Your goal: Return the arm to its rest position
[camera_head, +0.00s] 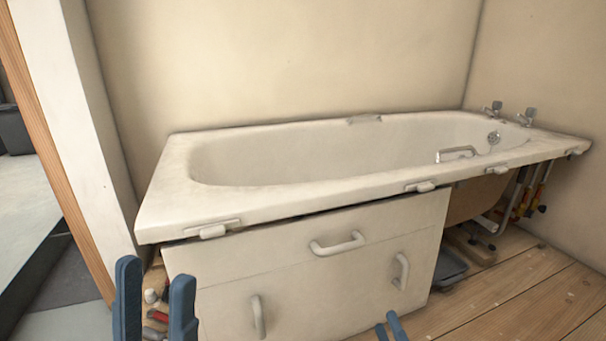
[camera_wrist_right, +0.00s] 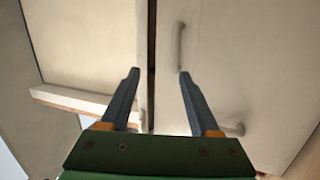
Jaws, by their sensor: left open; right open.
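My left gripper (camera_head: 156,271) stands at the lower left of the head view, fingers upright and parted with nothing between them. It is in front of the left end of the white cabinet. My right gripper (camera_head: 387,321) shows only its fingertips at the bottom edge of the head view, near the cabinet's right end. In the right wrist view the right gripper (camera_wrist_right: 159,74) is open and empty, its fingers spread toward pale panels with a dark seam between them. I cannot tell the distance to the panels. Both arms are mostly out of view.
A white bathtub (camera_head: 300,195) spans the back, above the cabinet (camera_head: 285,275) with its protruding handles (camera_head: 338,244). A grey tray (camera_head: 450,268) and tools (camera_head: 530,195) are under the tub's right side. Bare wooden floor (camera_head: 520,290) lies at right. A door frame (camera_head: 60,170) stands at left.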

